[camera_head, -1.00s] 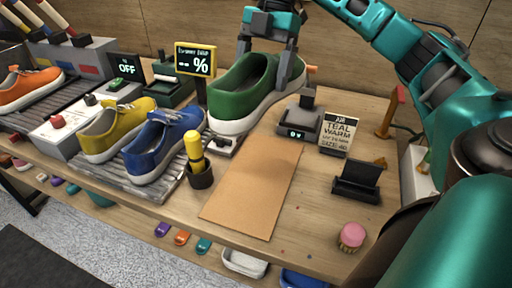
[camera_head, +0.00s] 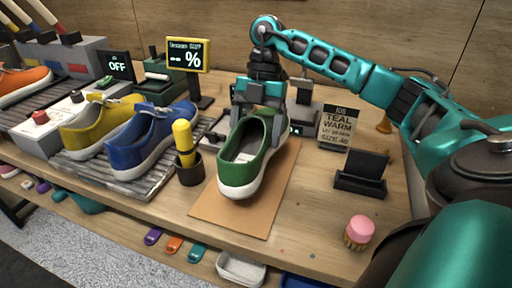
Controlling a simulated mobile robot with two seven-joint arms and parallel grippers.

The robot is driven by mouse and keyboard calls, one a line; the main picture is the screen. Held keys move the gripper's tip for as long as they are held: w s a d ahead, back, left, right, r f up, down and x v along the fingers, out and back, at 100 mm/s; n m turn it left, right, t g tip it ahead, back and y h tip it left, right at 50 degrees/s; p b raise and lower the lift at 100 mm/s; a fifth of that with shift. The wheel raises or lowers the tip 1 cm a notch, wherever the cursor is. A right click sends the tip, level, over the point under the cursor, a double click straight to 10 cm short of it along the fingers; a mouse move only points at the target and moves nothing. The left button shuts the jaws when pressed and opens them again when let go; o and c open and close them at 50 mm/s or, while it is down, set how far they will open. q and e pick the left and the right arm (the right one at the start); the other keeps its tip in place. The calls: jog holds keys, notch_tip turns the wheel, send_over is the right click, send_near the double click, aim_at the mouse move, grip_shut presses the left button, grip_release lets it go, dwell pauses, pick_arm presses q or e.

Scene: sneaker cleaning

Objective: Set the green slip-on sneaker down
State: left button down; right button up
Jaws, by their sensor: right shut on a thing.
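The sneaker covers the middle of the mat. My left gripper is not in view.
A yellow-handled tool in a dark cup (camera_head: 189,168) stands just left of the mat. A yellow shoe (camera_head: 95,127) and a blue shoe (camera_head: 150,137) sit on a grey rack.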

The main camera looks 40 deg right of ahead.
aim_at(256, 143)
notch_tip(256, 143, down, 4)
jog(key=shift+f+b, duration=0.1)
jog(key=shift+b, duration=0.25)
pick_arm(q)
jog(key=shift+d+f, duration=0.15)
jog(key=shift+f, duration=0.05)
pick_arm(e)
jog(key=o, duration=0.9)
jog(key=shift+c, duration=0.2)
jog(key=shift+o, duration=1.2)
jog(key=p+v, duration=0.2)
jog(key=v, duration=0.9)
jog(key=shift+p, duration=0.3)
jog(key=shift+d+r, duration=0.2)
jog(key=shift+r, duration=0.35)
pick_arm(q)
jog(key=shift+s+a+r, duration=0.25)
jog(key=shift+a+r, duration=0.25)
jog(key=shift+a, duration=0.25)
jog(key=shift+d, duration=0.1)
pick_arm(e)
jog(key=shift+w, duration=0.1)
